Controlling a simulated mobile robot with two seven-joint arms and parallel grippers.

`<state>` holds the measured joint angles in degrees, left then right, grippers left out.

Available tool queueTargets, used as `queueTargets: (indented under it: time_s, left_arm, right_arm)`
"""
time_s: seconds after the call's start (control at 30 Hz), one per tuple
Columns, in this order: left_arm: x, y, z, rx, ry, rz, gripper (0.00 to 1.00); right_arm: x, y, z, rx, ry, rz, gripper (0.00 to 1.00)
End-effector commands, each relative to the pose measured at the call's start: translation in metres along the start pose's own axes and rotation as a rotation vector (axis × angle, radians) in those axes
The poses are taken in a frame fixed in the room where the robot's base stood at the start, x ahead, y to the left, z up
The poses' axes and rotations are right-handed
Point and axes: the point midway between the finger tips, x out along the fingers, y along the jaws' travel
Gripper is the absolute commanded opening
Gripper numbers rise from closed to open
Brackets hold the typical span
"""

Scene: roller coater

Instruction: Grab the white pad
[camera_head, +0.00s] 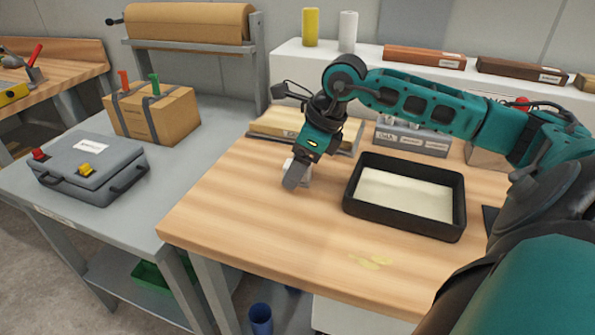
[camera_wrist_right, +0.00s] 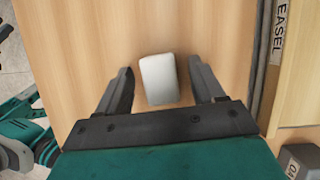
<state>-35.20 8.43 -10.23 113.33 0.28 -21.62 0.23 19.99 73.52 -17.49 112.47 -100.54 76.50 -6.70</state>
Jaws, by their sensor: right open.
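The white pad (camera_wrist_right: 160,80) is a small pale block on the wooden table, and it lies between the two fingers of my right gripper (camera_wrist_right: 159,88) in the right wrist view. The fingers are open, with a gap on each side of the pad. In the head view my right gripper (camera_head: 293,175) points down over the table's left part, and the pad (camera_head: 304,171) shows only partly behind it. My left gripper is not in view.
A black tray (camera_head: 352,207) with a cream-coloured inside stands right of the gripper. Behind the gripper lies a wooden-topped box (camera_head: 272,122). Yellowish spots (camera_head: 371,262) mark the table front. A grey bench (camera_head: 150,215) with a case and a cardboard box stands left.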

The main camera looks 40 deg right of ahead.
Motion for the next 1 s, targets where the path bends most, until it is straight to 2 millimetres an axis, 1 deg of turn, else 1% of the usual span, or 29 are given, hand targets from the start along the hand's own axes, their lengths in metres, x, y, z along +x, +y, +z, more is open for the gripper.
queueTargets:
  time_s: [0.07, 0.27, 0.83, 0.87, 1.0]
  left_arm:
    - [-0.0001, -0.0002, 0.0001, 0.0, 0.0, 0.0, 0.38]
    - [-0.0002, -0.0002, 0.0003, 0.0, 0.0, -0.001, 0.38]
    - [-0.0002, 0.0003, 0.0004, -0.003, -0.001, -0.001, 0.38]
    - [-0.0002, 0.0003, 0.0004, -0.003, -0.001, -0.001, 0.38]
    - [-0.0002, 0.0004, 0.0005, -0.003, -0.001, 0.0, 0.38]
  right_arm:
    - [0.003, -0.0002, 0.0003, 0.0, -0.001, -0.001, 0.68]
    - [0.003, -0.0003, 0.0002, 0.0, -0.001, -0.001, 0.67]
    - [0.0027, -0.0003, 0.0001, 0.0, -0.001, -0.001, 0.13]
    - [0.0027, -0.0003, 0.0001, 0.0, -0.001, -0.001, 0.1]
    - [0.0026, -0.0004, 0.0002, 0.0, -0.001, -0.001, 0.1]
